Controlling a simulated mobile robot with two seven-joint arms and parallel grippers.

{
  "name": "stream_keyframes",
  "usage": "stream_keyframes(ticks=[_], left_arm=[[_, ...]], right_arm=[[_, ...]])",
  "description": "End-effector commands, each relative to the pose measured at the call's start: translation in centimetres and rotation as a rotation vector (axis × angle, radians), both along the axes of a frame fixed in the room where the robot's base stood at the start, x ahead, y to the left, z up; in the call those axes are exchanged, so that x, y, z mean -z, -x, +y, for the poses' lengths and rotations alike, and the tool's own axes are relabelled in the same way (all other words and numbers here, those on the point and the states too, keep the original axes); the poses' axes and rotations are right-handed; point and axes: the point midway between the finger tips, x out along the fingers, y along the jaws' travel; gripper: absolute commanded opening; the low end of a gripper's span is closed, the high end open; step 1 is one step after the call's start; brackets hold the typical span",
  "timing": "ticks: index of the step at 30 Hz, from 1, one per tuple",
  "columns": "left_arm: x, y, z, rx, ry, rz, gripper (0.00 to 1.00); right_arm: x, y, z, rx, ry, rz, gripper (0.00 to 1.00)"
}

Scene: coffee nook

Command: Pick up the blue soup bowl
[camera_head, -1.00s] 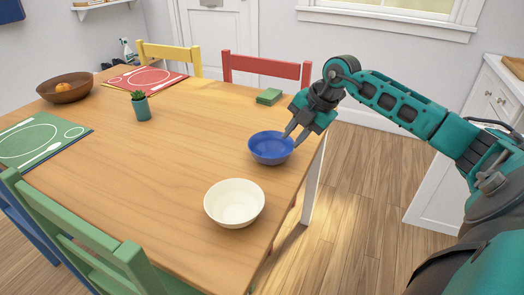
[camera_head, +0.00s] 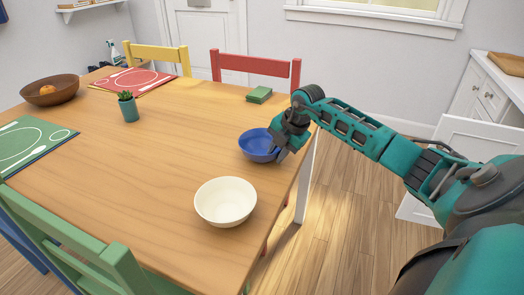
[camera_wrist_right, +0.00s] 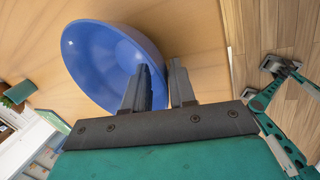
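The blue soup bowl (camera_head: 256,146) stands on the wooden table (camera_head: 165,175) near its right edge. My right gripper (camera_head: 279,153) is at the bowl's right rim, pointing down. In the right wrist view, the bowl (camera_wrist_right: 100,65) fills the upper middle. One finger of the gripper (camera_wrist_right: 161,85) is inside the bowl and the other is outside, with the rim between them. A narrow gap shows between the fingers, so they look open around the rim. Whether either finger touches the wall is hard to see. My left gripper is out of view.
A cream bowl (camera_head: 225,202) stands nearer on the table. A green block (camera_head: 259,95), a potted plant (camera_head: 128,107) and a brown bowl with an orange fruit (camera_head: 50,92) lie farther off. Red (camera_head: 256,64), yellow (camera_head: 157,54) and green (camera_head: 75,245) chairs surround the table.

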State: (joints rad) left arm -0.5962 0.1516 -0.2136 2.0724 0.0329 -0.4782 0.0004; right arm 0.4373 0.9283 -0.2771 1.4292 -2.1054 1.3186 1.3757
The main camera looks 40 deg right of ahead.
Motion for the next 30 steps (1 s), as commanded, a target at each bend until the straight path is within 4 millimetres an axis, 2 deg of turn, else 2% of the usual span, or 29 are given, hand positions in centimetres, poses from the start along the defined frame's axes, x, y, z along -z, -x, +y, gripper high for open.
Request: stream_keyframes(ticks=[3,10,18,30], left_arm=[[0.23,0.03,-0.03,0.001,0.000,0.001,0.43],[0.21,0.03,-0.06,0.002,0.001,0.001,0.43],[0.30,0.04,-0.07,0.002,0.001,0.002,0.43],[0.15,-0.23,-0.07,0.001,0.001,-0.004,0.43]], right_arm=[[0.78,-0.36,0.10,0.000,0.000,-0.002,0.25],[0.81,-0.38,0.09,-0.001,0.000,-0.001,0.25],[0.82,-0.35,0.08,0.000,0.000,-0.001,0.00],[0.76,-0.37,0.04,0.000,0.000,-0.002,0.00]])
